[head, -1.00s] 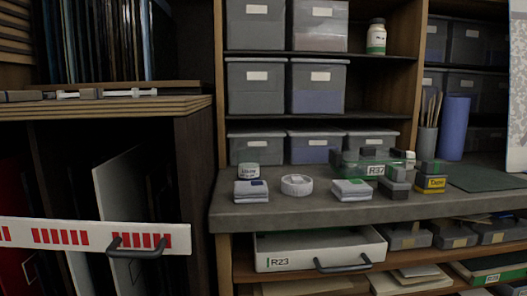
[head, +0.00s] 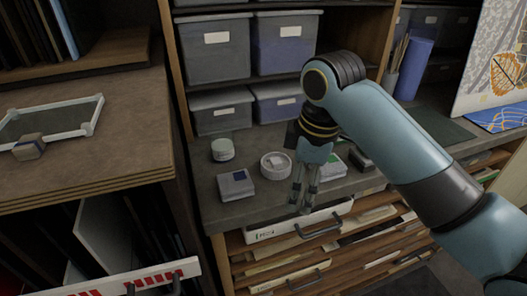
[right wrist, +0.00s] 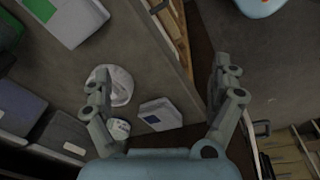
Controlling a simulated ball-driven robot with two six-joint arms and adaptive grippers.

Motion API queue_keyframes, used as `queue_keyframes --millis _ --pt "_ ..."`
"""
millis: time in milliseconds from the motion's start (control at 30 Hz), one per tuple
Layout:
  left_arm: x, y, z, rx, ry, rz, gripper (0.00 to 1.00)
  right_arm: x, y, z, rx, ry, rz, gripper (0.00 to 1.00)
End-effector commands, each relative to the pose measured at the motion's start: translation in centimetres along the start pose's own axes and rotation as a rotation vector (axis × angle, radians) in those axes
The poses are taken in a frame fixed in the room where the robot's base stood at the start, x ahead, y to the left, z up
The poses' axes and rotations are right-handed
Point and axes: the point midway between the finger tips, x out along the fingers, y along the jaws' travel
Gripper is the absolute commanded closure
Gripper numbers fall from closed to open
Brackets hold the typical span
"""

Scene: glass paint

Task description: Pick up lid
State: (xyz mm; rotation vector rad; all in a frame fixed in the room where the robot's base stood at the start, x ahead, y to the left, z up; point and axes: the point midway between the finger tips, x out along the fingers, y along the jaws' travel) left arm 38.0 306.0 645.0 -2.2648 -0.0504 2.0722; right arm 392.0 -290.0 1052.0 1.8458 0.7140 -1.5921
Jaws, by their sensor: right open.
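A white, round, shallow piece that looks like the lid (head: 268,166) lies on the grey shelf top, with a small pale shape on it. It also shows in the right wrist view (right wrist: 122,88), left of centre and partly behind one finger. My right gripper (head: 299,204) points down by the shelf's front edge, just right of and nearer than the round piece. Its jaws (right wrist: 163,68) are open and empty in the right wrist view. A small white jar (head: 223,149) and a white box with a dark label (head: 236,186) stand to the left. My left gripper is not in view.
Grey bins (head: 214,48) fill the shelf behind. A labelled drawer (head: 290,229) juts out under the front edge. A framed glass pane (head: 50,121) and a small block (head: 29,147) lie on the wooden cabinet at left. My right arm hides items at right.

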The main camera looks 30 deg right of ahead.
Motion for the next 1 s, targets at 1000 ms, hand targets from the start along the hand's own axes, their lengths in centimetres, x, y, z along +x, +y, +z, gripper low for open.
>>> queue_keyframes --millis 1000 --pt "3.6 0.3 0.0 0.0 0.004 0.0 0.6 0.0 9.4 -5.7 -0.503 0.034 -0.151 0.07"
